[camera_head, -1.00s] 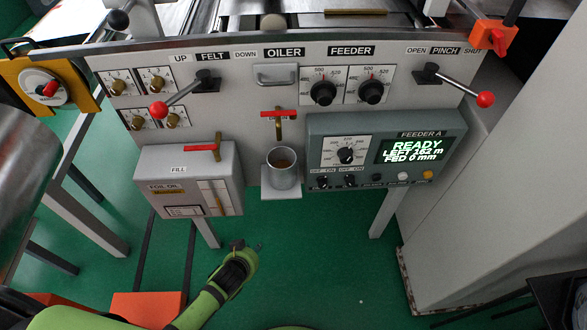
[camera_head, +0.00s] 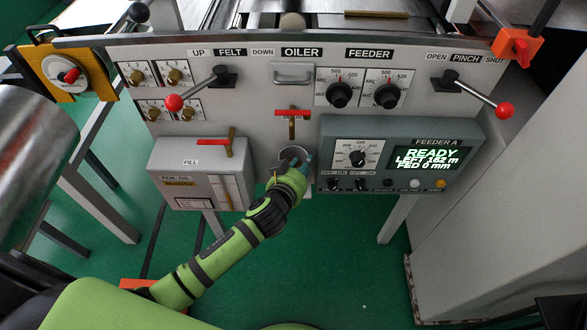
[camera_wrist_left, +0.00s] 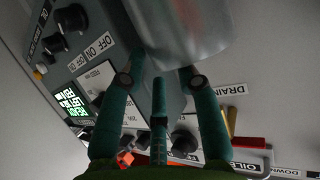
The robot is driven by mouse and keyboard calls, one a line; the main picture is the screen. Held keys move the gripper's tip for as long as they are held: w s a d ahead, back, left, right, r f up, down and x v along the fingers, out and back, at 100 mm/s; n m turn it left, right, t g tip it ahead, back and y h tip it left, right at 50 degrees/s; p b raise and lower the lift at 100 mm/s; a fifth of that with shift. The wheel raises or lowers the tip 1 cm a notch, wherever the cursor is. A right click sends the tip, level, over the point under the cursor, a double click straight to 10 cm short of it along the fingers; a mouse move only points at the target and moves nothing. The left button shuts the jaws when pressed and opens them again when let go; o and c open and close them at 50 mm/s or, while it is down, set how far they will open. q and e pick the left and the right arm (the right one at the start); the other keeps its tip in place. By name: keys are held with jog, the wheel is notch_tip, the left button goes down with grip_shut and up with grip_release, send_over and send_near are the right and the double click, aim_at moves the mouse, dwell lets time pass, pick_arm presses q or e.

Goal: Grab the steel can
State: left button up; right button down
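The steel can (camera_head: 291,153) stands under the oiler's red-handled drain tap. In the head view my left gripper (camera_head: 302,163) is in front of it and hides its lower part. In the left wrist view the can (camera_wrist_left: 180,28) is large at the top, close beyond the fingers. My left gripper's green fingers (camera_wrist_left: 160,80) are spread apart, with their tips at the can's near side. I cannot tell whether they touch it. My right gripper is in neither view.
The tap (camera_head: 292,122) is just above the can. The grey foil oil box (camera_head: 168,160) is to the left and the feeder control box (camera_head: 388,133) close to the right. Green floor lies open below.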

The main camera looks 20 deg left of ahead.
pick_arm(q)
jog(key=shift+x, duration=0.9)
jog(key=shift+s, duration=0.1)
jog(key=shift+c, duration=0.4)
grip_shut()
jog(key=shift+r, duration=0.1)
